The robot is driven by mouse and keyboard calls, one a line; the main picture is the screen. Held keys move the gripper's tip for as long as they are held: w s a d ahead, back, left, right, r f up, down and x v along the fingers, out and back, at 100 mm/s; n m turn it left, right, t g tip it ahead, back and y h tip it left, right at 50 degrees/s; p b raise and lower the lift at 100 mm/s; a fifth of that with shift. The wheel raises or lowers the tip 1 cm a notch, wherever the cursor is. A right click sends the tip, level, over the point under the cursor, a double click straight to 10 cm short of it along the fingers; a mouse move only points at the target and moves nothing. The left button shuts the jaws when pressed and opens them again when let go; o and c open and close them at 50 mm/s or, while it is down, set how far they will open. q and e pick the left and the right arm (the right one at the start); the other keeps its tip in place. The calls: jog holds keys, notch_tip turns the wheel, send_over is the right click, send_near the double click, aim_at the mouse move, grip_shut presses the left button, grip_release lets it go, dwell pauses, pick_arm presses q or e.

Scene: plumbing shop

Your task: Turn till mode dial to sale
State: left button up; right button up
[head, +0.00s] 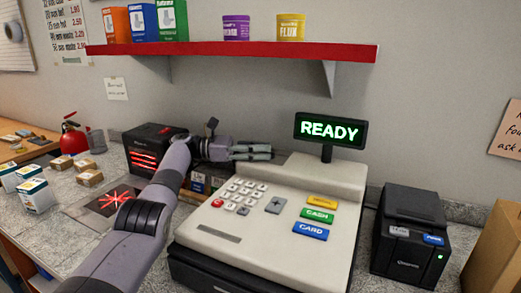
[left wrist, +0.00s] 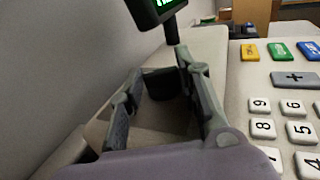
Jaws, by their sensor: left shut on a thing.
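The cream till (head: 345,185) stands on the counter with number keys, a grey plus key and coloured keys. Its display (head: 329,130) reads READY in green. My left gripper (head: 268,152) reaches over the till's back left, its fingers pointing right toward the display post. In the left wrist view, a dark knob-like thing (left wrist: 160,84), apparently the mode dial, sits between the fingertips, and the gripper is shut on it. Its markings and setting cannot be read. In the head view the fingers hide it. My right gripper is not in view.
A black printer (head: 411,235) stands right of the till beside a cardboard box (head: 498,250). A black box with red lights (head: 150,155) stands behind my left arm. A red shelf (head: 235,52) hangs above. Small boxes and a fire extinguisher (head: 75,137) are at left.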

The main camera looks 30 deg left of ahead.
pick_arm(q)
jog(key=o, duration=1.1)
jog(key=shift+o, duration=0.2)
notch_tip(320, 180, up, 10)
